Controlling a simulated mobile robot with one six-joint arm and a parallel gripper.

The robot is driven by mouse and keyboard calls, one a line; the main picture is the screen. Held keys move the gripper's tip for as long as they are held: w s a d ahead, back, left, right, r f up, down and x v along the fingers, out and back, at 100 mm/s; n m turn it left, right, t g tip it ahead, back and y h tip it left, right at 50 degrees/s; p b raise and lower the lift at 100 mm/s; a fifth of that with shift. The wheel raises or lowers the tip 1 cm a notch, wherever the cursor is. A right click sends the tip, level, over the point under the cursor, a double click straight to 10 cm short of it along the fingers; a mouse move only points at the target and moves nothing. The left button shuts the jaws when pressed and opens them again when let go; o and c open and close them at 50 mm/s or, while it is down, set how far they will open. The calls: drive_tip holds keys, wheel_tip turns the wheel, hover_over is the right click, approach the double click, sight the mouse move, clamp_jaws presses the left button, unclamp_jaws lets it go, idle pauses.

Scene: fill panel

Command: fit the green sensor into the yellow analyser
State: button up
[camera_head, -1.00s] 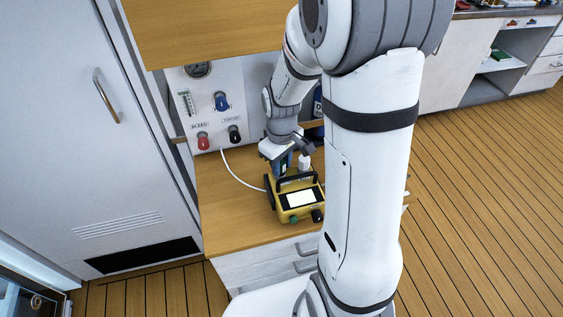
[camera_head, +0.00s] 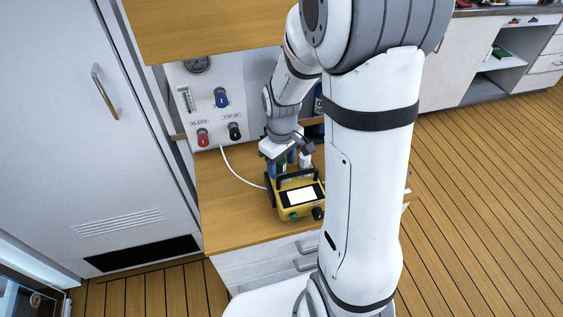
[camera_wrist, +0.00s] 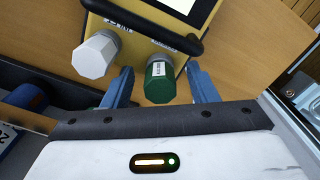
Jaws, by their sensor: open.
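The yellow analyser (camera_head: 287,213) stands on the wooden counter, its pale screen and dark handle facing up. In the wrist view its yellow body (camera_wrist: 124,38) fills the top middle. The green sensor (camera_wrist: 158,84), with a white label, stands at the analyser's edge, its inner end against the yellow body. How deep it sits cannot be told. My gripper (camera_wrist: 161,87) is open, with one blue finger on each side of the green sensor and visible gaps. My gripper (camera_head: 281,163) is behind the analyser in the head view, where the sensor is mostly hidden.
A white octagonal cap or sensor (camera_wrist: 97,54) sits beside the green one, close to my left finger. A white hose (camera_head: 238,178) runs from the wall panel (camera_head: 213,130) to the analyser. The counter (camera_head: 225,215) is clear at the left front.

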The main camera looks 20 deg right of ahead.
sight(282, 161)
wheel_tip(282, 161, up, 8)
drive_tip(key=shift+f, duration=0.15)
idle(0.6)
drive_tip(key=s+r+m+t, duration=0.2)
drive_tip(key=s+r+m, duration=0.3)
drive_tip(key=s, duration=0.8)
wheel_tip(282, 161, up, 3)
drive_tip(key=shift+s+a+f+m+t, duration=0.15)
drive_tip(key=shift+s+a+m+t, duration=0.1)
drive_tip(key=shift+a+m+t, duration=0.15)
drive_tip(key=shift+d, duration=0.1)
idle(0.9)
drive_tip(key=shift+d, duration=0.15)
